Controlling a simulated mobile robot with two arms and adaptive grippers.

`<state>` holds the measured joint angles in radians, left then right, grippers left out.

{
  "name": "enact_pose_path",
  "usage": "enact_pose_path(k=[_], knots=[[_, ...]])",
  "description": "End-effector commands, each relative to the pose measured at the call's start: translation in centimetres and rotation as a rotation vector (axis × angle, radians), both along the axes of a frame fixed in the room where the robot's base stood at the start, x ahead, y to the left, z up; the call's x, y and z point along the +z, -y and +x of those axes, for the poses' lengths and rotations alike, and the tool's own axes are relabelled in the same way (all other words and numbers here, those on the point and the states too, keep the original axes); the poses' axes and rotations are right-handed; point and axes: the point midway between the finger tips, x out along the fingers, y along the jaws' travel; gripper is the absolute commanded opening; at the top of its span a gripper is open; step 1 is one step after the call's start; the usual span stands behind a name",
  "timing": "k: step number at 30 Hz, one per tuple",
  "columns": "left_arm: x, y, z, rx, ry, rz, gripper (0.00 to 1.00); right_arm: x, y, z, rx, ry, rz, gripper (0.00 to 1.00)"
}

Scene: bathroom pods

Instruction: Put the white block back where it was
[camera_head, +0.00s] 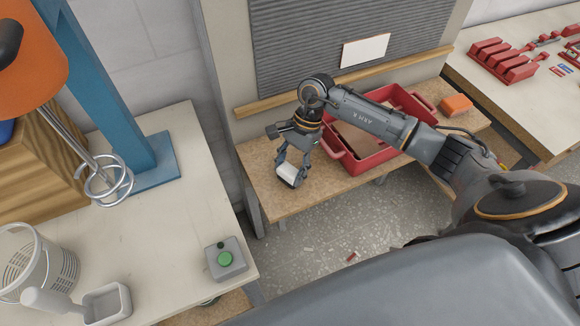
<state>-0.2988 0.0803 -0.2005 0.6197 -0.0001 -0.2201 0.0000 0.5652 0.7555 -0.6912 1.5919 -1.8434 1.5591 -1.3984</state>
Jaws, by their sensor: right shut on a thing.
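The white block (288,174) is between the fingers of my right gripper (297,167). It is partly hidden by the fingers and looks slightly tilted. My right gripper is shut on it, pointing down over the left part of the wooden bench top (262,178). I cannot tell whether the block touches the bench top or hangs just above it. My left gripper is not in view.
A red tray (345,165) stands right of the gripper, partly under my right arm. An orange block (456,104) lies further right. A grey box with a green button (225,258) and a white basket (38,262) stand on the left table.

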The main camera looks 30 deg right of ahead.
Motion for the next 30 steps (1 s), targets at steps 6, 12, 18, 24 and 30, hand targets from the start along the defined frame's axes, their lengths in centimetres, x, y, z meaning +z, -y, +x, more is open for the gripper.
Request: enact_pose_path(k=[6,12,18,24,30], knots=[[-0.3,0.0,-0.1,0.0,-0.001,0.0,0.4,-0.2,0.0,0.0,0.0,0.0,0.0,0.68],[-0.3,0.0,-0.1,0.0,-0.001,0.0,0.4,-0.2,0.0,0.0,0.0,0.0,0.0,0.75],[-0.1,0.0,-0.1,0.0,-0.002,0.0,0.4,0.0,0.0,0.0,0.0,0.0,0.0,0.75],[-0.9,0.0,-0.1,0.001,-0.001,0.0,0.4,2.0,1.0,0.4,-0.002,0.005,-0.003,0.75],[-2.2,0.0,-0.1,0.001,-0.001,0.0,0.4,6.1,2.6,1.0,-0.002,0.006,-0.002,0.75]])
